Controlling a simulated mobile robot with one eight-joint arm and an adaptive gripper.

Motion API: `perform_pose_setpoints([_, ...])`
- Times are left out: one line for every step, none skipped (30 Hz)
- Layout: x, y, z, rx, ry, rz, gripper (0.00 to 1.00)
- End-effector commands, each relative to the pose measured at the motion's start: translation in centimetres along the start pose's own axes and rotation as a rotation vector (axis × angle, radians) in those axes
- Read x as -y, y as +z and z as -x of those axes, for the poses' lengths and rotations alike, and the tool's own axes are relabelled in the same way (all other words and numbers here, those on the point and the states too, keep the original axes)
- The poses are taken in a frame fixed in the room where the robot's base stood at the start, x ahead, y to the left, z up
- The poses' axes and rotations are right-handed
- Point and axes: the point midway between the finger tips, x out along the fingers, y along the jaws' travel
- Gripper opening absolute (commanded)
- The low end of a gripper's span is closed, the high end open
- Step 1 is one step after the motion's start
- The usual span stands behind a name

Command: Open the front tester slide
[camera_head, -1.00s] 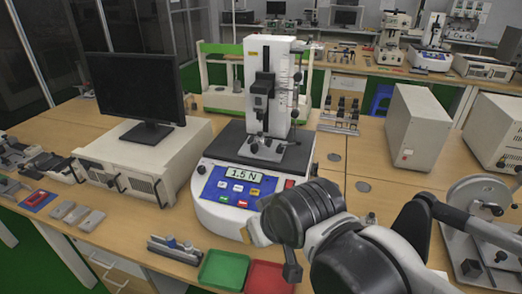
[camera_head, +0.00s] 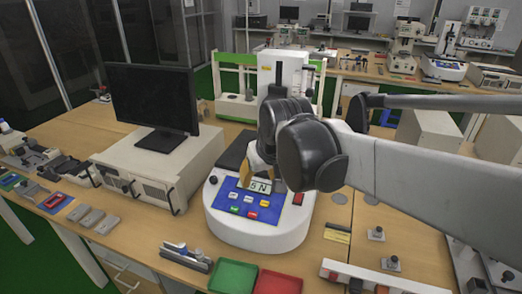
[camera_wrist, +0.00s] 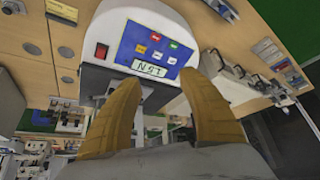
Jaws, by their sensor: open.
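The front tester (camera_head: 262,232) has a rounded white base with a blue button panel and a small display. Its white upright column (camera_head: 290,66) rises behind my arm. My arm hides the slide carriage and most of the lower column in the head view. In the wrist view the tester base (camera_wrist: 103,60) appears upside down, with a red switch and the display near my fingers. My gripper (camera_wrist: 160,77) is open and empty, its two tan fingers spread apart.
A black monitor (camera_head: 153,90) stands on a white box (camera_head: 150,172) left of the tester. A green tray (camera_head: 232,277) and a red tray (camera_head: 277,283) lie in front. A white-and-green frame (camera_head: 232,103) stands behind. Small fixtures sit on the bench at right.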

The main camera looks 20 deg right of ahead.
Motion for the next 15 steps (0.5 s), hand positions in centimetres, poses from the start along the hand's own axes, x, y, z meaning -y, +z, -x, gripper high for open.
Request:
perform_pose_setpoints([-0.9,-2.6,-0.3,0.013,0.007,-0.011,0.48])
perform_pose_setpoints([-1.4,-3.8,-0.7,0.020,0.010,-0.017,0.48])
perform_pose_setpoints([-2.0,-5.3,-1.4,0.031,0.015,-0.025,0.48])
perform_pose_setpoints([-2.6,-6.3,-2.0,0.039,0.018,-0.031,0.48])
perform_pose_setpoints([-3.1,-7.4,-2.6,0.047,0.021,-0.037,0.48])
perform_pose_setpoints([-3.9,-8.8,-3.5,0.057,0.025,-0.045,0.48])
perform_pose_setpoints([-4.5,-9.7,-4.3,0.065,0.028,-0.051,0.48])
perform_pose_setpoints([-5.2,-10.6,-5.0,0.073,0.030,-0.057,0.48])
perform_pose_setpoints([-6.0,-11.7,-6.1,0.082,0.034,-0.065,0.48])
perform_pose_setpoints([-6.5,-12.4,-6.9,0.089,0.036,-0.070,0.48])
perform_pose_setpoints([-7.1,-13.0,-7.6,0.097,0.038,-0.075,0.48])
perform_pose_setpoints([-7.8,-13.7,-8.6,0.105,0.041,-0.082,0.48])
perform_pose_setpoints([-8.3,-14.1,-9.3,0.110,0.042,-0.085,0.48])
perform_pose_setpoints([-8.8,-14.5,-10.0,0.114,0.043,-0.089,0.48])
perform_pose_setpoints([-9.3,-14.9,-10.7,0.120,0.045,-0.093,0.48])
